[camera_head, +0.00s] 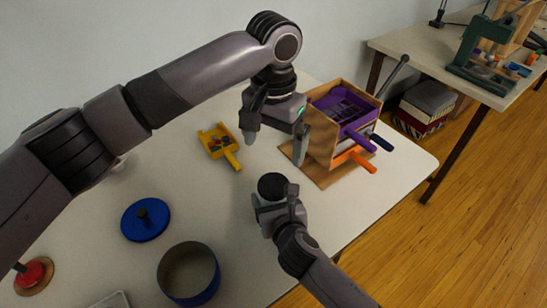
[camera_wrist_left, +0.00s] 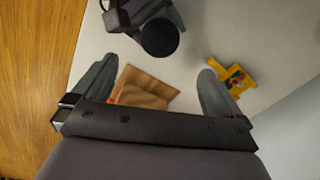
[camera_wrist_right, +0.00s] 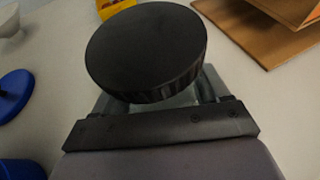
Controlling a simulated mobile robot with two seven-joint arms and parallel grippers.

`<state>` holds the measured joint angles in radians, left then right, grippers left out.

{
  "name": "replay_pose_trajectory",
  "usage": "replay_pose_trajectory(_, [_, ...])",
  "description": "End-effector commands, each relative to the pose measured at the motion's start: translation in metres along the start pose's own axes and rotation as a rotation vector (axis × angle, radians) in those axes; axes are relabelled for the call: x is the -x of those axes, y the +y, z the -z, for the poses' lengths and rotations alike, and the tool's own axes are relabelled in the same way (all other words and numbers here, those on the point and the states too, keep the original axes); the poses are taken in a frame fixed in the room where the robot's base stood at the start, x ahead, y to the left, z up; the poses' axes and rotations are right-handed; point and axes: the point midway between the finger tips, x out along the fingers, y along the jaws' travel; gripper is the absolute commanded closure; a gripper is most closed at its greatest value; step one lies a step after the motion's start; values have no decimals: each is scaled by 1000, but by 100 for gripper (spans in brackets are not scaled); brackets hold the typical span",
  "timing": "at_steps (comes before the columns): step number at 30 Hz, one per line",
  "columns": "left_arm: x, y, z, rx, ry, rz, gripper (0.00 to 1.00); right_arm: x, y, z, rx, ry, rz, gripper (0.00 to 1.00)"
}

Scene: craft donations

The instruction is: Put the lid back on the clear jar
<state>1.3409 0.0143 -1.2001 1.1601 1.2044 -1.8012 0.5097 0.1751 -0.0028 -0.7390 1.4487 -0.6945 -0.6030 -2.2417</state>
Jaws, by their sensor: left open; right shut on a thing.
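A round black lid (camera_head: 272,185) with a ridged side shows at the tips of my right gripper (camera_head: 276,206). In the right wrist view the lid (camera_wrist_right: 147,48) covers most of what is held. A pale, see-through strip of the clear jar (camera_wrist_right: 183,98) shows under it between the fingers. My right gripper is shut on the jar. The lid appears to lie over the jar's top, but I cannot tell whether it is fully seated. My left gripper (camera_head: 276,145) is open and empty, above the table. The lid also shows in the left wrist view (camera_wrist_left: 160,38), beyond the open fingers.
A wooden box with a purple tray (camera_head: 341,105) stands on a brown board at the back right. A yellow scoop (camera_head: 221,146) holds small pieces. A blue lid (camera_head: 146,219) and an open blue round tin (camera_head: 188,274) are at the front left. Bare table surrounds my right gripper.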

Motion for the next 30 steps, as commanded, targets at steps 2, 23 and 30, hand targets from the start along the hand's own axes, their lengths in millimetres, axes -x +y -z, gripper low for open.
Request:
replay_pose_trajectory(2, [18,0,0,0,3,0,0,0,0,0,0,-1,0,100])
replay_pose_trajectory(23, [56,0,0,0,-1,0,0,0,0,0,0,-1,0,3])
replay_pose_trajectory(30, [56,0,0,0,-1,0,0,0,0,0,0,0,0,0])
